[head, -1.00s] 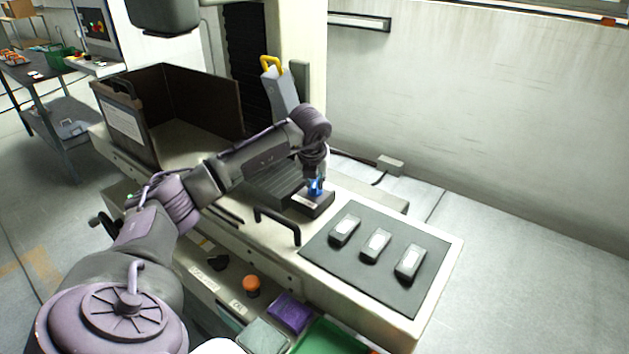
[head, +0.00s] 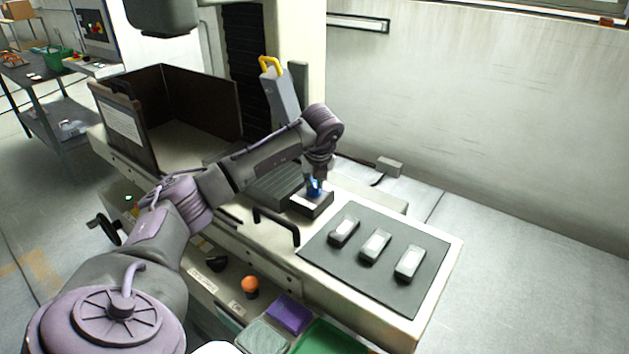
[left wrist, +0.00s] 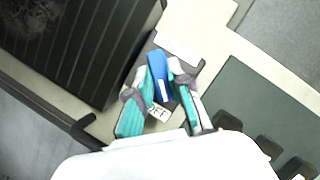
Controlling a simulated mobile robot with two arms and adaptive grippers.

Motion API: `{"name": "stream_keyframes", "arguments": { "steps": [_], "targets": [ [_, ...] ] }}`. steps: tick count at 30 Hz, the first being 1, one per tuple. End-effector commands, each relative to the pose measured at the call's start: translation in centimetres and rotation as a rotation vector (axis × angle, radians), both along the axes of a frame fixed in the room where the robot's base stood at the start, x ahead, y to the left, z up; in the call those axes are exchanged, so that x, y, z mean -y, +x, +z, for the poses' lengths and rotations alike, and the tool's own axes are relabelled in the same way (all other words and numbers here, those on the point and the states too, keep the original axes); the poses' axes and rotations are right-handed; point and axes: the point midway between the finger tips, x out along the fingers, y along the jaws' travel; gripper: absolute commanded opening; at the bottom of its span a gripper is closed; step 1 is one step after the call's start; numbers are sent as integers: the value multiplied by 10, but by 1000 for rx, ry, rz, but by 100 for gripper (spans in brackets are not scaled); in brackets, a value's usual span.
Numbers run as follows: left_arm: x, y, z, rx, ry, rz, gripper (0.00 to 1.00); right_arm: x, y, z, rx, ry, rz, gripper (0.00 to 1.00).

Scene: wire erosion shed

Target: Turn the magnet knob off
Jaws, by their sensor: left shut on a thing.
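The magnet knob (left wrist: 157,72) is blue with a white mark and stands on a small dark block (head: 318,208) with a white label, at the end of the ribbed magnet plate (head: 275,184). The plate also shows in the left wrist view (left wrist: 75,45). My left gripper (head: 315,186) points down over the block and is shut on the knob; its teal fingers (left wrist: 165,92) lie on either side of it. Part of a label reading "OFF" shows between the fingers. My right gripper is not in view.
A dark grey mat (head: 380,285) with several small grey blocks lies to the right. A black bar handle (head: 278,222) stands just in front. A brown open-topped enclosure (head: 200,105) and a yellow-handled grey piece (head: 280,90) stand behind. An orange button (head: 250,285) is below.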

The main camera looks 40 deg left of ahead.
Motion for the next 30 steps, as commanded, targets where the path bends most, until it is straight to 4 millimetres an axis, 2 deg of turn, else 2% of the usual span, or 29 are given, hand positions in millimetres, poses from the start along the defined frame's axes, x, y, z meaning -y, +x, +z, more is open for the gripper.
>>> {"name": "stream_keyframes", "arguments": {
  "steps": [3, 4, 8, 16, 20, 23, 30],
  "targets": [
    [-1, 1, 2, 5, 0, 3, 0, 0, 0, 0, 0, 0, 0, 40],
    [-1, 1, 2, 5, 0, 3, 24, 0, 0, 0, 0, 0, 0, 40],
    [-1, 1, 1, 4, 0, 2, 44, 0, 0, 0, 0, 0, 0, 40],
    [0, 0, 1, 2, 0, 1, 44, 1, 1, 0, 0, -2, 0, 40],
    [2, -1, 8, 3, -1, 0, 44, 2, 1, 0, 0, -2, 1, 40],
    [6, -5, 23, 5, 0, -2, 44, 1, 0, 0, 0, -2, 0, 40],
    [22, -17, 71, 6, 2, -2, 44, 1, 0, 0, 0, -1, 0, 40]
  ]
}}
